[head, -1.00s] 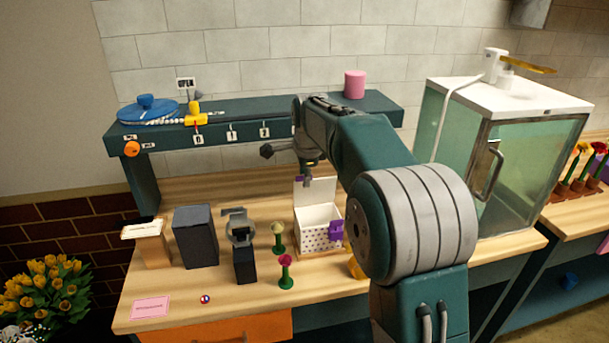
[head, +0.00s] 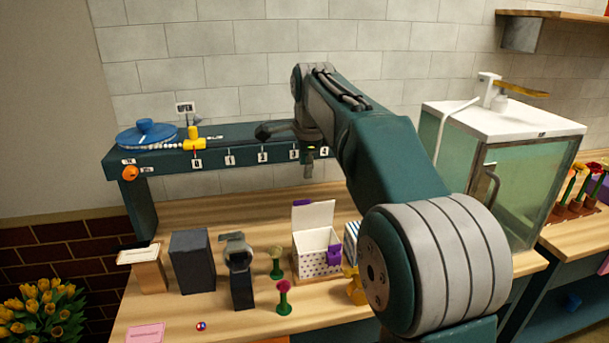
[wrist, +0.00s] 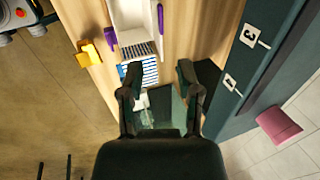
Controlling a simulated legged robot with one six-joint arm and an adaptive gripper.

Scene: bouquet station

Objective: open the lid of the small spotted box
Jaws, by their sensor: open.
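The small spotted box (head: 318,263) stands on the wooden bench, white with dark dots and a purple clasp (head: 334,252) on its front. Its white lid (head: 314,216) stands upright, hinged open at the back, with a purple tab (head: 303,202) on its top edge. The white inside shows. In the wrist view the box (wrist: 128,14) is partly cut off at the top edge. My gripper (wrist: 157,83) is open and empty, apart from the box. In the head view my gripper (head: 309,168) hangs above and behind the lid.
A blue-striped block (head: 351,231) and a yellow object (head: 355,286) sit right of the box. Flower stands (head: 283,297), a dark holder (head: 238,268) and a dark grey block (head: 192,260) are to the left. A raised teal shelf (head: 225,155) runs behind.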

